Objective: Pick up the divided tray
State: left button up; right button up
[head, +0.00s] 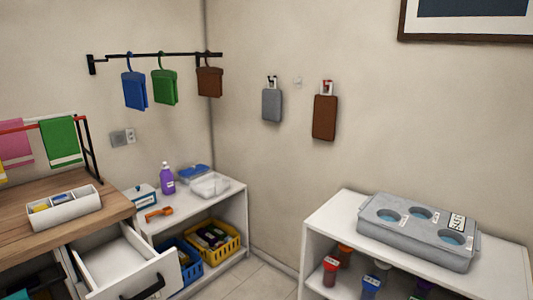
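The divided tray (68,213) is white and long, with dividers making separate compartments. It sits level on the wooden worktop (22,218) at the left, close to the worktop's right edge. A yellow item and a blue item lie in its compartments; the rest of its inside looks mostly empty. Neither of my grippers shows in the head view.
An open white drawer (122,262) juts out below the tray. A towel rack (90,150) stands behind it. A white shelf (228,192) holds a purple bottle (167,178) and clear containers. A grey unit (390,240) with round wells sits on the right cabinet.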

aim_at(55, 215)
jog(key=u, duration=1.3)
jog(key=i+j, duration=0.1)
jog(key=j, duration=0.2)
jog(key=i+j, duration=0.1)
jog(key=j, duration=0.25)
